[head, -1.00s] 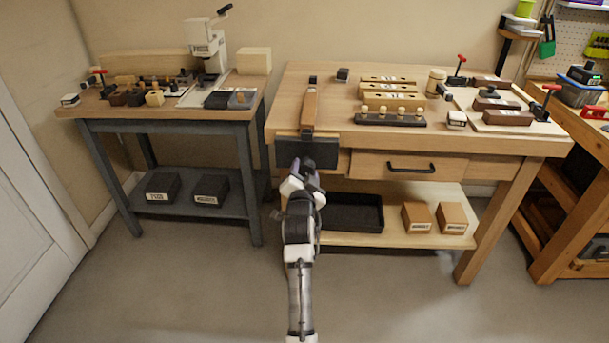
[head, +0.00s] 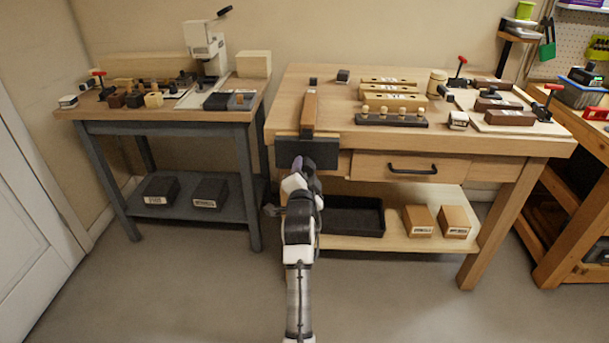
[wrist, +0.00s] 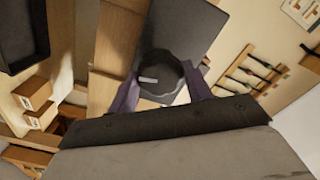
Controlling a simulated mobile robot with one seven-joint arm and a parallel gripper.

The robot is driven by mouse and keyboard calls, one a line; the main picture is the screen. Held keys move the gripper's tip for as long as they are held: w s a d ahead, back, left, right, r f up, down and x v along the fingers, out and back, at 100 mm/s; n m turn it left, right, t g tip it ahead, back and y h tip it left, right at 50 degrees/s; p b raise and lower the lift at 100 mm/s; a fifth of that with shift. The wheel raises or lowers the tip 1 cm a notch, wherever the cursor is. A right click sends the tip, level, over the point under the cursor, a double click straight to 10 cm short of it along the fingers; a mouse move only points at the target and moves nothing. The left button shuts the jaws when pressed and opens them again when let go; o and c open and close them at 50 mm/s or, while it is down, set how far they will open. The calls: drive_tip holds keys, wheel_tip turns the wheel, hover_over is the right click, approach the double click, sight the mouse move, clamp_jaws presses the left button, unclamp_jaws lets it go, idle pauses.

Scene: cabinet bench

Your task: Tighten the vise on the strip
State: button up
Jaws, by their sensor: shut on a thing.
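The vise is at the left front of the wooden bench; its dark front jaw (head: 307,153) hangs over the front edge. A long brown strip (head: 309,113) lies on the bench top behind the jaw, pointing away from me. I cannot tell whether the jaw presses on it. My gripper (head: 299,166) is in front of the jaw, and my arm hides what it holds in the head view. In the wrist view my purple fingers (wrist: 160,92) are shut on a dark round vise knob (wrist: 161,72) with a light mark. The dark jaw plate (wrist: 188,30) is behind the knob.
A drawer with a black handle (head: 412,170) is right of the vise. A black tray (head: 352,217) and two small boxes sit on the shelf below. Blocks and a peg rack (head: 391,119) stand on the bench. A grey side table (head: 160,128) stands left across a gap.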

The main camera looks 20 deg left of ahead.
drive_tip(key=shift+f+m+b, duration=0.15)
drive_tip(key=shift+m+b, duration=0.15)
drive_tip(key=shift+m+b, duration=0.9)
drive_tip(key=shift+m, duration=0.5)
drive_tip(key=o, duration=0.9)
drive_tip(key=shift+c, duration=0.2)
drive_tip(key=v, duration=0.7)
drive_tip(key=shift+r, duration=0.3)
